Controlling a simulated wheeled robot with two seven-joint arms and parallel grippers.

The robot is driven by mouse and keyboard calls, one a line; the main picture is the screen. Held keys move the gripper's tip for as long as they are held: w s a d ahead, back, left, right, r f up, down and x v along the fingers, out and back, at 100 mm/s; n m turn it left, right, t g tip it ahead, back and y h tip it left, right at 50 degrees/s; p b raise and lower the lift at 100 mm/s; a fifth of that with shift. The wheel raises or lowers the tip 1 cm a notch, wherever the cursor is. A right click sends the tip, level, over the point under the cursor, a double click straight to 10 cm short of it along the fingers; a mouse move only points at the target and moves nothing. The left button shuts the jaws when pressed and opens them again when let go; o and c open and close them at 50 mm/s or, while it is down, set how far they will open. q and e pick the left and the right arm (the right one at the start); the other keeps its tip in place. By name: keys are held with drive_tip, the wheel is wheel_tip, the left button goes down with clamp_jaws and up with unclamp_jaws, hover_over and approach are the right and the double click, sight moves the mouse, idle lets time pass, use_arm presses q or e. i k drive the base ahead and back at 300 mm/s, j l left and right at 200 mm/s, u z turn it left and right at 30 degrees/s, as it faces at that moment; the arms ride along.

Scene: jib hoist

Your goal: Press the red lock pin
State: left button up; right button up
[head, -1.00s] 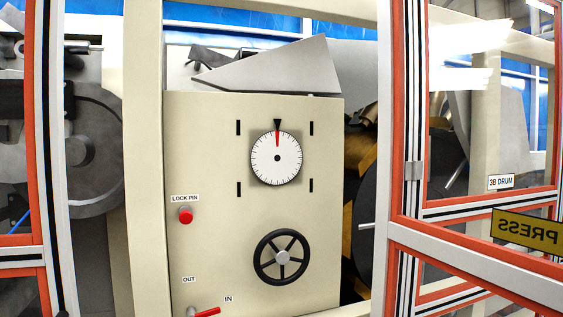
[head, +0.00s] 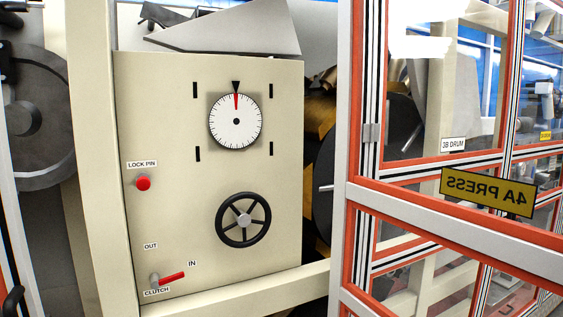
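The red lock pin (head: 143,183) is a round red button on the left side of a cream panel (head: 190,240). A white label (head: 142,164) reading LOCK PIN sits just above it. Nothing touches the pin or covers it. Neither of my grippers shows in the head view.
A white dial (head: 236,121) with a red pointer and a black handwheel (head: 243,219) are on the panel. An orange-framed glass guard (head: 430,215) stands at right. A cream post (head: 95,200) stands left of the panel.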

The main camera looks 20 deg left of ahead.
sight(143, 183)
drive_tip(key=u, duration=1.5)
drive_tip(key=i+j+z, duration=0.3)
drive_tip(key=z, duration=0.15)
drive_tip(key=i+j+z, duration=0.2)
drive_tip(key=j+z, duration=0.25)
